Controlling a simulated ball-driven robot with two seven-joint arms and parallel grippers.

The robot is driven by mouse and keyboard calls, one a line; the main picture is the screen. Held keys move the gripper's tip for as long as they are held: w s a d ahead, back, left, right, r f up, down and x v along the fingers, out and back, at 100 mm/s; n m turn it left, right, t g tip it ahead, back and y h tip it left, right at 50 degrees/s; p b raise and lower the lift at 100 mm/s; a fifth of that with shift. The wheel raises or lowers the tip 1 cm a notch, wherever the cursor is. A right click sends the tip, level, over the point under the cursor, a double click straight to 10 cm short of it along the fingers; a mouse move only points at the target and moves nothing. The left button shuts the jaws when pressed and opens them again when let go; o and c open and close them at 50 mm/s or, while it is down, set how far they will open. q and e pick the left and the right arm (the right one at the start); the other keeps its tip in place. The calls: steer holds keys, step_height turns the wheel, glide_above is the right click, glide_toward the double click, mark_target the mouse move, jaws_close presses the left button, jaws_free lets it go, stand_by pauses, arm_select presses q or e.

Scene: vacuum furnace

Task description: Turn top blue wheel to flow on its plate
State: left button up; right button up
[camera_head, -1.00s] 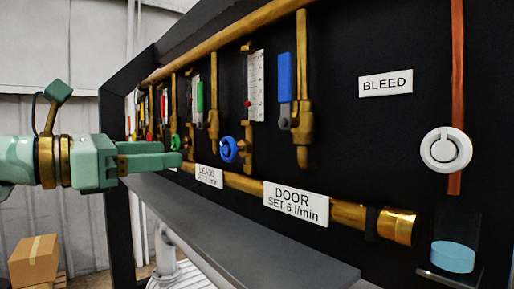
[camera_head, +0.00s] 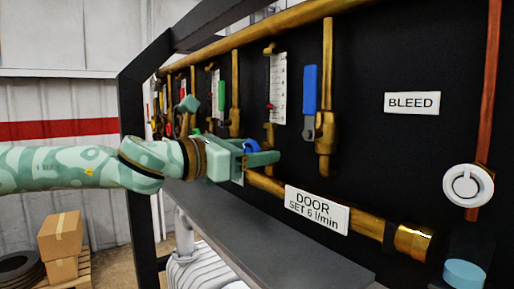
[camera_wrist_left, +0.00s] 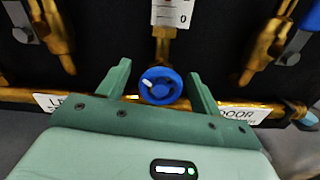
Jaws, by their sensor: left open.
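The blue wheel (camera_head: 252,146) is on a brass valve under a white scale tube (camera_head: 279,88) with a red float low in it. In the head view my left gripper partly covers it. In the left wrist view the blue wheel (camera_wrist_left: 160,86) faces me, with a white mark at its left. My left gripper (camera_wrist_left: 160,80) is open, its two fingers on either side of the wheel with visible gaps. The DOOR plate (camera_head: 317,209), reading SET 6 l/min, is to the right of and below the wheel. My right gripper is not in view.
A grey shelf (camera_head: 270,240) runs below the panel. A BLEED plate (camera_head: 411,103) and a white round knob (camera_head: 468,185) are farther right. Boxes (camera_head: 60,235) stand at far left.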

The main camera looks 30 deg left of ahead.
arm_select(q)
steer(key=shift+w+d+f, duration=0.1)
steer(key=shift+w+d, duration=0.2)
steer(key=shift+w, duration=0.35)
steer(key=shift+s, duration=0.15)
steer(key=c, duration=1)
